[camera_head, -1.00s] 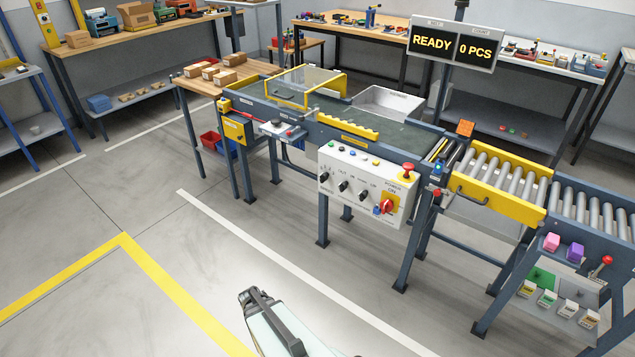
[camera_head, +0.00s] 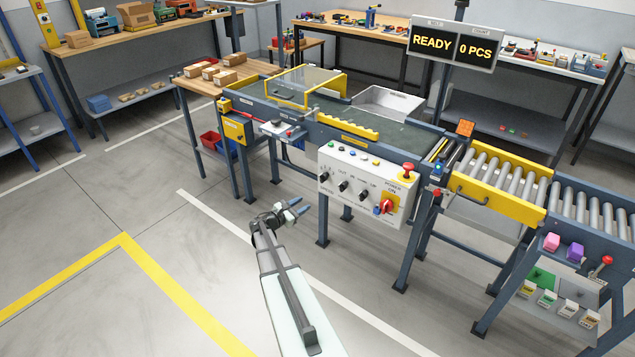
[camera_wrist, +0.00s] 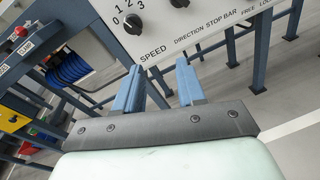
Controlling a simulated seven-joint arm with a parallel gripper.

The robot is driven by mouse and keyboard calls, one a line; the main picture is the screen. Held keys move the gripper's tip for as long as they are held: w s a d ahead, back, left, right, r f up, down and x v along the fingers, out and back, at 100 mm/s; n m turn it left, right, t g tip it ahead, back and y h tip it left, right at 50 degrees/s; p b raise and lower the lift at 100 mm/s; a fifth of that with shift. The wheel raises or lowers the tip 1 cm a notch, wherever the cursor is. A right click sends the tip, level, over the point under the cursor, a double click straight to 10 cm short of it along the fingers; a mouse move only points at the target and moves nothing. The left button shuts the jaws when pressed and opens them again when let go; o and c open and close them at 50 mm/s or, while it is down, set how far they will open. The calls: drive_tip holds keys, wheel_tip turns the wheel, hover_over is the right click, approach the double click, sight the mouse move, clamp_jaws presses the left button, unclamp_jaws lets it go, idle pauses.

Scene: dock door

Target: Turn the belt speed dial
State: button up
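The belt speed dial (camera_wrist: 132,24) is a black knob in the wrist view, with numbers around it and the label SPEED below. In the head view the dial (camera_head: 324,176) is the leftmost black knob on the white control panel (camera_head: 350,204) under the belt. My gripper (camera_head: 299,207) is in front of the panel's lower left, apart from it. In the wrist view its two blue fingers (camera_wrist: 158,77) stand apart with nothing between them. The dial lies beyond and left of the fingertips.
More black knobs (camera_head: 343,186) sit to the right of the dial, labelled DIRECTION and STOP BAR in the wrist view. A red power switch (camera_head: 389,204) and a red mushroom button (camera_head: 408,170) are at the panel's right. The floor (camera_head: 200,260) in front is clear.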

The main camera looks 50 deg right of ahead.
sight(320, 179)
drive_tip(key=d+n, duration=0.2)
drive_tip(key=d, duration=0.2)
drive_tip(key=w+d+r+n+t+h, duration=0.1)
drive_tip(key=d+n, duration=0.2)
drive_tip(key=d, duration=0.2)
drive_tip(key=w+d+r+n, duration=0.1)
drive_tip(key=d+n, duration=0.2)
drive_tip(key=d, duration=0.2)
drive_tip(key=shift+w+d+r+t, duration=0.1)
drive_tip(key=shift+w+r+t, duration=0.05)
drive_tip(key=shift+t, duration=0.25)
drive_tip(key=shift+c, duration=0.2)
clamp_jaws()
